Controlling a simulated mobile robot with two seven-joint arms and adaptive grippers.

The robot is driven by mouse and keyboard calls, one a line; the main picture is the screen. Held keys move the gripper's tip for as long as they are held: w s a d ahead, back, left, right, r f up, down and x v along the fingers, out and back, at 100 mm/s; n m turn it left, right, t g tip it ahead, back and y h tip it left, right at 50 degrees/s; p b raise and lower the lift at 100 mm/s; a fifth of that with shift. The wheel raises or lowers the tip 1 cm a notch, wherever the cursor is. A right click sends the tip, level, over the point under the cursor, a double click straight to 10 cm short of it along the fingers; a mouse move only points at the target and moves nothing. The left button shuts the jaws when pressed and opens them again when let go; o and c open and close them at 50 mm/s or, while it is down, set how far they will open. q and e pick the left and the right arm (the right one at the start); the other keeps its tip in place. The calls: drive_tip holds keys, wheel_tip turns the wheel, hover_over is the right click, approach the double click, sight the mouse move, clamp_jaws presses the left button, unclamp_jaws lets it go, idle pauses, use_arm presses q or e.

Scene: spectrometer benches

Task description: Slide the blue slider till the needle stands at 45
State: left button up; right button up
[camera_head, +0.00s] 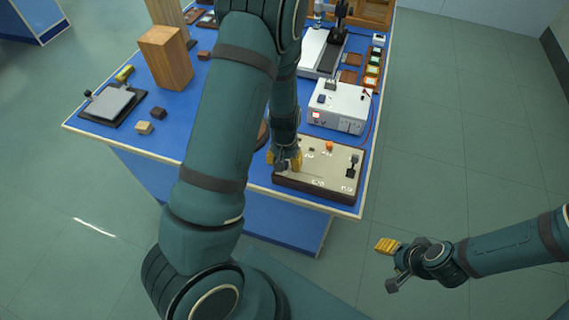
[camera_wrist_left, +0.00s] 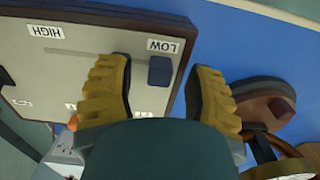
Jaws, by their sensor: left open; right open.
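The control panel (camera_head: 325,175) is a beige board with a dark rim at the bench's front edge. In the left wrist view its slot runs between labels HIGH and LOW, and the dark blue slider (camera_wrist_left: 160,70) sits at the LOW end. My left gripper (camera_head: 286,160) is open over the panel's left end. Its yellow fingers (camera_wrist_left: 158,92) show on either side of the slider, with gaps; I cannot tell whether they reach down to its height. The gripper hides the slider in the head view. No needle reading can be made out. My right gripper (camera_head: 386,246) is open and empty, off the bench.
The panel also bears an orange knob (camera_head: 329,146) and a black lever (camera_head: 352,163). A white instrument box (camera_head: 340,108) stands behind it. A round brown object (camera_wrist_left: 262,105) lies beside the panel. A wooden block (camera_head: 165,58) stands further left. The floor right of the bench is clear.

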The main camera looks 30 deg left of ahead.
use_arm(q)
drive_tip(key=shift+f, duration=0.35)
drive_tip(key=shift+o, duration=0.2)
clamp_jaws()
